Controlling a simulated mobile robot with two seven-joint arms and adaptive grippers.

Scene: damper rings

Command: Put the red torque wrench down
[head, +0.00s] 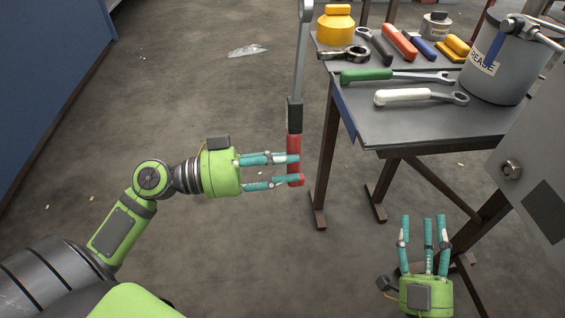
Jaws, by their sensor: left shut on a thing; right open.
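The red torque wrench (294,146) has a red handle, a black collar and a long grey shaft that runs up to the top edge of the head view. My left gripper (290,170) is shut on its red handle and holds it upright, over the floor to the left of the table (415,125). The wrench head is partly cut off at the top edge. My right gripper (425,232) is open and empty, low at the right, in front of the table's legs.
On the table lie a green-handled wrench (385,75), a white-handled wrench (410,96), a ratchet-like tool (343,54), a yellow container (336,25) and a grease bucket (497,70). A grey panel (535,150) stands at the right.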

